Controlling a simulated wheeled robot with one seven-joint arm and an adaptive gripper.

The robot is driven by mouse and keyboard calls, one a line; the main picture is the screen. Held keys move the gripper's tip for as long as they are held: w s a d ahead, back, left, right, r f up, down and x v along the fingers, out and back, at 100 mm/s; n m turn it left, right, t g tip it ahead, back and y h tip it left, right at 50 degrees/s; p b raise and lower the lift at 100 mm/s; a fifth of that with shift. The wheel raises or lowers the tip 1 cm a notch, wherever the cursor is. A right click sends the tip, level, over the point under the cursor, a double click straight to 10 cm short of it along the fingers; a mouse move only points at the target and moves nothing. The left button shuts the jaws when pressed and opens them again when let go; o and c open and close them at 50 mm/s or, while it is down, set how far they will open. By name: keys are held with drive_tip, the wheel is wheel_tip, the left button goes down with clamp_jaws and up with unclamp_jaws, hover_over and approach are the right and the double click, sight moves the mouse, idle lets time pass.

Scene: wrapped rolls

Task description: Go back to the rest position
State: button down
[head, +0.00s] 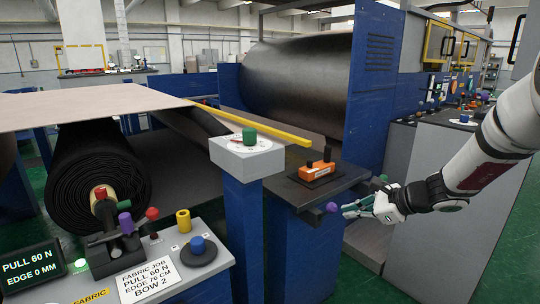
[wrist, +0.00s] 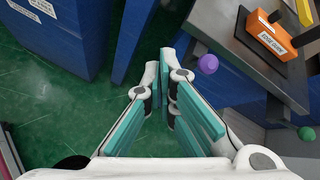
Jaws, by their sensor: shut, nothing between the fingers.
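My gripper (head: 358,207) reaches in from the right of the head view, at the end of my white arm. Its teal-padded fingers are shut with nothing between them. In the head view the fingertips are close to a purple knob (head: 332,207) at the edge of a dark shelf. In the wrist view the fingers (wrist: 163,95) point over the green floor, and the purple knob (wrist: 208,64) is to their right, apart from them.
An orange block (head: 316,170) sits on the dark shelf (head: 345,175). A blue post with a green knob (head: 249,136) stands left of it. A black roll (head: 95,180) and a control panel are at left. A grey cabinet (head: 440,165) stands behind my arm. Green floor shows below the gripper.

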drive_tip(key=s+a+r+n+g+h+p, duration=0.1)
drive_tip(key=s+a+r+n, duration=0.3)
drive_tip(key=s, duration=0.3)
drive_tip(key=s+a+r+n+g+p, duration=0.2)
drive_tip(key=s+r+n, duration=0.25)
drive_tip(key=s, duration=0.25)
drive_tip(key=s+a+r+n+g+h+p, duration=0.1)
drive_tip(key=s+a+r+n, duration=0.35)
drive_tip(key=s, duration=0.25)
drive_tip(key=s+d+r+n+h+p, duration=0.2)
drive_tip(key=s+d+r+n, duration=0.1)
drive_tip(key=s, duration=0.7)
drive_tip(key=s+d+r+n+h+p, duration=0.2)
drive_tip(key=s+n, duration=0.4)
drive_tip(key=s, duration=0.4)
drive_tip(key=shift+s+d+r+h, duration=0.15)
drive_tip(key=shift+d+r+h, duration=0.35)
drive_tip(key=shift+h, duration=0.2)
